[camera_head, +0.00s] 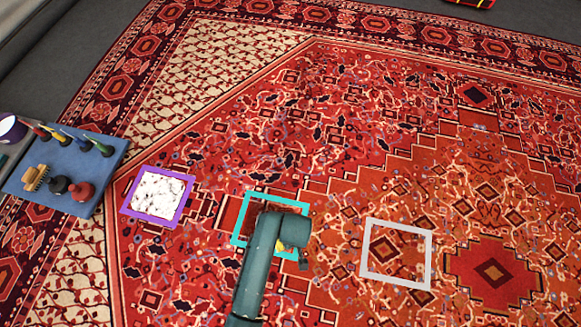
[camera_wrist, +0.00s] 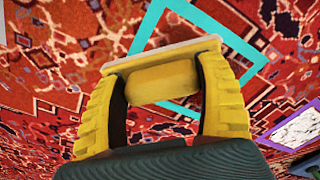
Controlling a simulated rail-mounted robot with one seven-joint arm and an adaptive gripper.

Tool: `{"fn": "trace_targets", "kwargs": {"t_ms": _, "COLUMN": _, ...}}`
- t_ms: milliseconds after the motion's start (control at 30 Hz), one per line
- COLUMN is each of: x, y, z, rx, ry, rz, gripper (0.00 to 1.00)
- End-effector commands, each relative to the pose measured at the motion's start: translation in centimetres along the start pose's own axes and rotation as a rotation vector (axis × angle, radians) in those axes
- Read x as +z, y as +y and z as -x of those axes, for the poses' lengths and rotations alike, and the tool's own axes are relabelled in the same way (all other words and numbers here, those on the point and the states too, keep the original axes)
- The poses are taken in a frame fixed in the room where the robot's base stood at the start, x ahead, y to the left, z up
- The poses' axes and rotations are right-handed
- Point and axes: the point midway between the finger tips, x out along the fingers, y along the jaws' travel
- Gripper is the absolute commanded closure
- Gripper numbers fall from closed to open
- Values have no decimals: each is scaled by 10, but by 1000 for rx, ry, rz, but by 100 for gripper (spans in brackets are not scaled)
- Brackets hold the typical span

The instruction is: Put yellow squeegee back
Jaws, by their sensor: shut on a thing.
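My gripper (camera_head: 290,247) is over the rug at the teal square outline (camera_head: 240,227), mostly hidden behind my own arm in the head view. In the wrist view, its two ribbed yellow fingers (camera_wrist: 165,82) are shut on the yellow squeegee (camera_wrist: 165,80). The squeegee shows as a yellow block between the fingers, with a pale strip along its far edge. In the head view only a small patch of yellow shows beside the arm. I cannot tell how far the squeegee is above the rug. The teal outline also shows beyond it in the wrist view (camera_wrist: 215,30).
A blue tray (camera_head: 17,187) at the left holds a wooden brush (camera_head: 36,177), a black tool (camera_head: 58,186), a red tool (camera_head: 82,190) and several upright handles. A purple outline (camera_head: 126,207) surrounds a white patch (camera_head: 157,194). A white outline (camera_head: 431,262) lies right, on open rug.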

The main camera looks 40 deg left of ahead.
Motion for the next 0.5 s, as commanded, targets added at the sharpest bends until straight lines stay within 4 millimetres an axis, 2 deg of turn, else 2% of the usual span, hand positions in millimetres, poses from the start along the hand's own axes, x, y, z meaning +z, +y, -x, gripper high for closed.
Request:
{"fn": "trace_targets", "kwargs": {"t_ms": 167, "x": -2, "y": -1, "z": -22, "rx": -2, "ry": -36, "rz": 5, "gripper": 65}}
{"fn": "trace_targets", "kwargs": {"t_ms": 333, "x": 0, "y": -1, "z": -62, "rx": -2, "ry": -36, "rz": 4, "gripper": 65}}
{"fn": "trace_targets", "kwargs": {"t_ms": 500, "x": 2, "y": -1, "z": -86, "rx": -1, "ry": -35, "rz": 4, "gripper": 65}}
